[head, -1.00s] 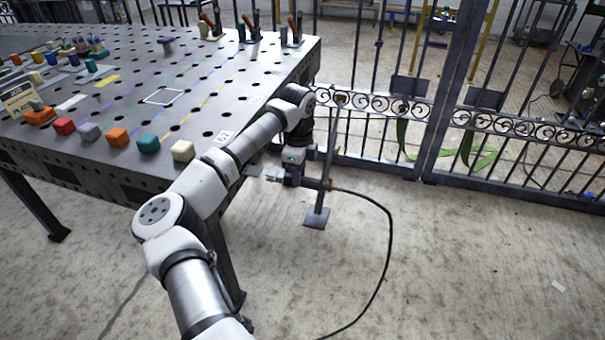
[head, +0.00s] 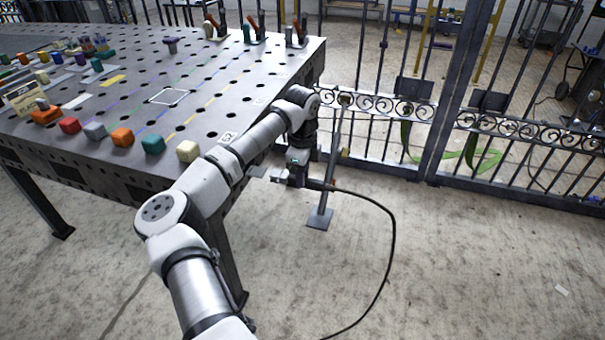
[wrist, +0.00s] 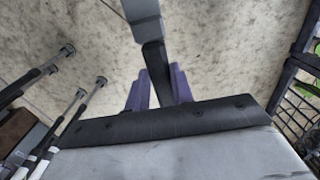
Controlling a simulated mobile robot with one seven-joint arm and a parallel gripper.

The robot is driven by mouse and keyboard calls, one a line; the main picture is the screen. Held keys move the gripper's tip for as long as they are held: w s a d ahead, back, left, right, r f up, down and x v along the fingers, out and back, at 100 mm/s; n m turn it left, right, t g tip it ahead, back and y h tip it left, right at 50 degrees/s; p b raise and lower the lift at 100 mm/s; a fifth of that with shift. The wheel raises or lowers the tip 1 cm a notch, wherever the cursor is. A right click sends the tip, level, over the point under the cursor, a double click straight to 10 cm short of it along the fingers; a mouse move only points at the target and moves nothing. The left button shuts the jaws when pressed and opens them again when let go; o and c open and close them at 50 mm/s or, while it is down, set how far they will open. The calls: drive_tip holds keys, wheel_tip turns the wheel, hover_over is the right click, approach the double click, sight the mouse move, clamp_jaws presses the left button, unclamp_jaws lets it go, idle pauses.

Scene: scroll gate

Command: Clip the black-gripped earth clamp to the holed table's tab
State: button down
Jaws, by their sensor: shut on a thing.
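My gripper (head: 298,172) is beside the near right side of the holed table (head: 130,172), below its top. In the wrist view its purple fingers (wrist: 160,88) are shut on the black grip (wrist: 154,62) of the earth clamp. The clamp's grey part (wrist: 143,10) extends beyond the fingers and is cut off by the top edge. In the head view the clamp (head: 280,178) points left towards the table's small grey tab (head: 257,172). A narrow gap seems to lie between them; contact is too small to judge. The tab is not recognisable in the wrist view.
A black cable (head: 392,235) runs from the clamp in a loop to the floor. A post with a square foot (head: 320,218) stands just right of my gripper. The scroll gate (head: 470,125) is behind. Coloured blocks (head: 122,138) line the table's near edge. Open floor lies right.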

sight(286, 175)
drive_tip(key=shift+a, duration=0.15)
drive_tip(key=shift+w+a, duration=0.3)
drive_tip(key=shift+a, duration=0.4)
drive_tip(key=shift+a+r, duration=0.1)
drive_tip(key=shift+a, duration=0.15)
idle(0.6)
drive_tip(key=shift+w+a, duration=0.25)
drive_tip(key=shift+a, duration=0.3)
drive_tip(key=shift+w+a+p, duration=0.15)
drive_tip(key=shift+a+p, duration=0.35)
idle(1.6)
drive_tip(key=c, duration=1.1)
unclamp_jaws()
drive_tip(key=shift+o, duration=0.2)
drive_tip(key=o, duration=0.6)
